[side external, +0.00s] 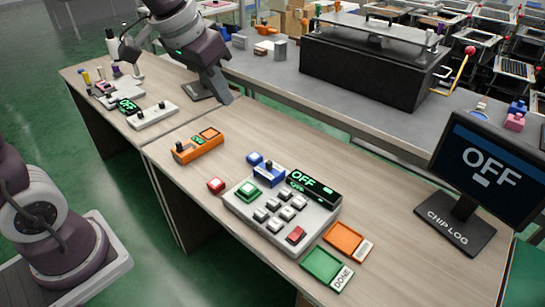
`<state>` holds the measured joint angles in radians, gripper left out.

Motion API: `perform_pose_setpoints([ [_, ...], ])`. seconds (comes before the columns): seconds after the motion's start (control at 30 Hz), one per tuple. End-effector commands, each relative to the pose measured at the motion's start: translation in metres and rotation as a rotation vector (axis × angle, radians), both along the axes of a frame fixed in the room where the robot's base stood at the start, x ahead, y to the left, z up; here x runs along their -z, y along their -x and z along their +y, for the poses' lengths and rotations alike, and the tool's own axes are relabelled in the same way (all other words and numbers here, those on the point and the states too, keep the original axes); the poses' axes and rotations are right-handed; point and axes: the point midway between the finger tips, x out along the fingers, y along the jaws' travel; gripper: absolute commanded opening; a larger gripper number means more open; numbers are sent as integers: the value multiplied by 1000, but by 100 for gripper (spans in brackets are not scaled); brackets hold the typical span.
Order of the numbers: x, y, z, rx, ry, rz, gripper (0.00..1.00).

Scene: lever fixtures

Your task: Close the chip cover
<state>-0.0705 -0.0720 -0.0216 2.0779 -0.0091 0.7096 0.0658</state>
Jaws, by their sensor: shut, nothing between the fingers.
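A grey device (240,212) with several small keys stands on the wooden table, its black display (312,186) reading OFF. A blue part (268,175) with a dark knob stands at its back edge, and a green-framed square (248,191) lies on its left. I cannot tell for sure which part is the chip cover. My gripper (223,94) is shut and empty, pointing down near the table's back edge. It is behind the orange fixture (198,146) and apart from the grey device. Its fingertips are small in view.
Orange (346,237) and green (321,263) trays lie in front right. A CHIP LOG monitor (486,172) reads OFF. A black box (365,72) with a red-knobbed lever (469,51) stands behind.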

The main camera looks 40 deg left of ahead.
Motion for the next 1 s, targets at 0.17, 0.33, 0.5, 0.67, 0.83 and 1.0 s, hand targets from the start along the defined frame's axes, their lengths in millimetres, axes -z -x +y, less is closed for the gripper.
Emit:
perform_pose_setpoints([
  [0.17, 88, -127, 24, -2, 7, 60, 0],
  [0.33, 171, -186, 40, -6, 17, 82, 0],
  [0.5, 201, -200, 45, -8, 21, 87, 0],
  [0.67, 225, -207, 45, -8, 21, 90, 0],
  [0.83, 260, -220, 45, -8, 21, 91, 0],
  [1.0, 294, -232, 45, -7, 19, 90, 0],
])
